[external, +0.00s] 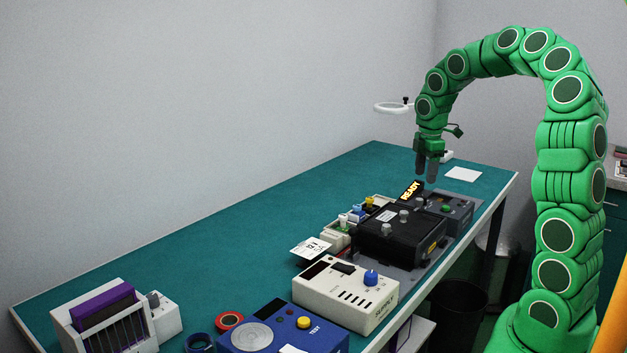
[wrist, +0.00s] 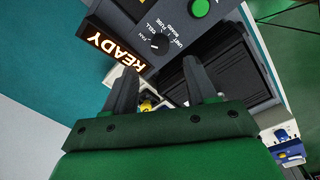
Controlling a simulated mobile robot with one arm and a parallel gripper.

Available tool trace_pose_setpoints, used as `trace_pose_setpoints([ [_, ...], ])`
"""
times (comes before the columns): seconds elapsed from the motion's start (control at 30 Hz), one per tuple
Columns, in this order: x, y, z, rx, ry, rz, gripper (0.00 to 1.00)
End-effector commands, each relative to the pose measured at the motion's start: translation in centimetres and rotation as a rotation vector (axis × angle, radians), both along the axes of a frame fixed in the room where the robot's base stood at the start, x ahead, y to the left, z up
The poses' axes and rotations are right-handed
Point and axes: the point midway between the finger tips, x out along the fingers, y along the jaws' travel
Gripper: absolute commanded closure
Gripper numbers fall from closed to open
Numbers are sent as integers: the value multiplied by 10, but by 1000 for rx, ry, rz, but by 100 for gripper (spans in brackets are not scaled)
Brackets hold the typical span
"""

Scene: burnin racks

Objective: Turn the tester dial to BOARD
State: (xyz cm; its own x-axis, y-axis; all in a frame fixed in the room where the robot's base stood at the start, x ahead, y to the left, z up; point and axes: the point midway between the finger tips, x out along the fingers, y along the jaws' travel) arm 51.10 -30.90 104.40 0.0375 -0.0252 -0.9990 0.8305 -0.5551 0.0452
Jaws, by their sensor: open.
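The tester (wrist: 222,22) is a dark grey box with a small black dial (wrist: 160,43), ringed by white labels including FAN, CELL, FUSE and BOARD. I cannot tell for sure which label the dial's pointer faces. A lit READY display (wrist: 107,47) stands beside the dial. It also shows in the external view (external: 411,190). My gripper (wrist: 160,76) is open and empty, its fingers pointing at the tester, with the dial past the fingertips and apart from them. In the external view my gripper (external: 427,180) hangs above the tester, near the READY display.
A green button (wrist: 200,8) is on the tester near the dial. A black lidded fixture (external: 400,238) with several grey knobs stands in front of it. The bench's back left (external: 240,225) is clear.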

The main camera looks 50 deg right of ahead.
Motion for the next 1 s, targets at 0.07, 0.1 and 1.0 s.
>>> trace_pose_setpoints([
  [0.07, 0, 0, -4, 0, 1, 0, 44],
  [0.1, 0, 0, -6, 0, 2, 0, 44],
  [1.0, 3, -1, -76, 0, 0, -1, 47],
])
